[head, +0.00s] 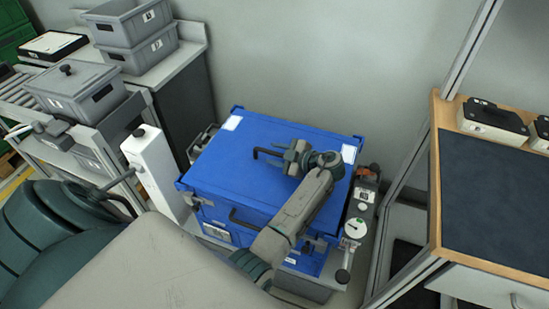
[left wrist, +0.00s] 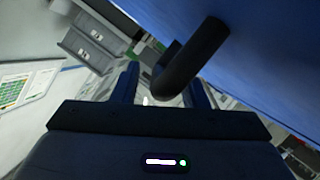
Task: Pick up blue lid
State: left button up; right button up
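The blue lid (head: 225,165) lies flat on a blue crate (head: 268,246) in the middle of the head view. It has white labels at two corners and a dark bar handle (head: 262,152) on top. My left gripper (head: 288,154) is at the lid's handle, with its arm passing over the lid's right part. In the left wrist view, the two fingers stand apart and the dark handle (left wrist: 190,60) shows at the fingertips, partly between them. Contact with the handle cannot be told. The blue lid surface (left wrist: 250,40) fills the upper right there. My right gripper is not in view.
Grey bins (head: 75,88) stand on the bench and conveyor at left, near a white post (head: 152,165). A gauge device (head: 356,228) sits close to the crate's right side. A metal frame and a workbench with a dark mat (head: 490,195) stand at right.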

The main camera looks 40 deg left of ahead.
pick_arm(q)
grip_shut()
dwell(1.2)
jog(key=shift+r, duration=0.1)
